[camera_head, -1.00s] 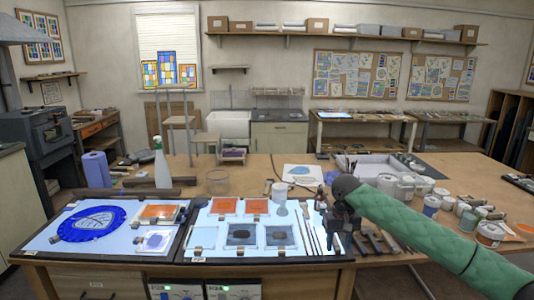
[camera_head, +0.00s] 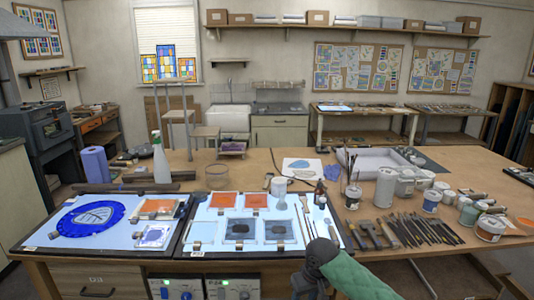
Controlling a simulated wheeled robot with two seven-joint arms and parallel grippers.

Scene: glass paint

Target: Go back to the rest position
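My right arm, in a green sleeve, comes in from the bottom right of the head view. Its dark gripper (camera_head: 308,287) hangs at the bottom edge, in front of the table's front edge, and touches nothing that I can see. Its fingertips are too dark and cut off to tell if it is open or shut. My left gripper is not in view. A light panel (camera_head: 330,243) with orange and grey glass pieces lies behind the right gripper. A second light panel (camera_head: 60,237) at the left holds a blue round glass piece (camera_head: 90,218).
On the wooden table (camera_head: 330,170) stand a spray bottle (camera_head: 160,160), a blue paper roll (camera_head: 95,165), a white cup (camera_head: 278,190) and a white can (camera_head: 385,187). Brushes and tools (camera_head: 420,230) lie at the right, near several paint jars. Open floor shows below right.

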